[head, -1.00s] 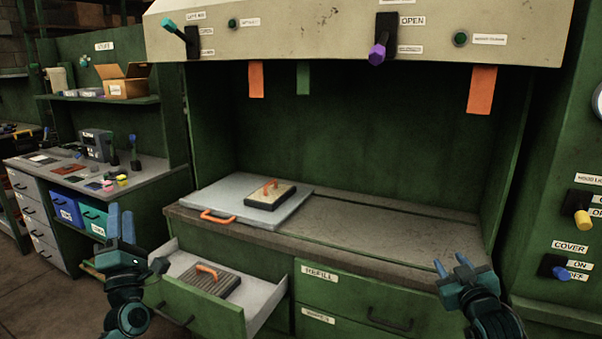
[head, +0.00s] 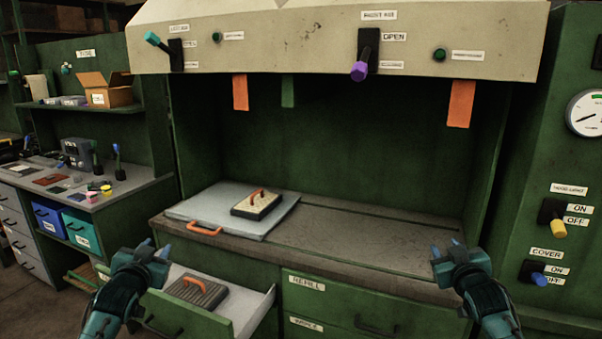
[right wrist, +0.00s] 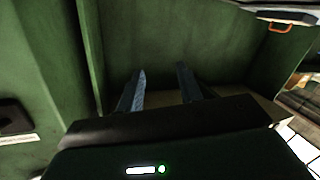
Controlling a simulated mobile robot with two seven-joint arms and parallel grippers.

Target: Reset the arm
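My left gripper (head: 156,248) is at the lower left of the head view, in front of the open drawer. Its fingertips look apart, with nothing seen between them. My right gripper (head: 447,250) is at the lower right, in front of the bench's front edge. In the right wrist view its two blue fingers (right wrist: 161,85) are spread apart and empty.
An open drawer (head: 254,318) holds a ridged block with an orange handle (head: 197,290). The bench's right half is clear. Levers (head: 362,60) hang from the hood above.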

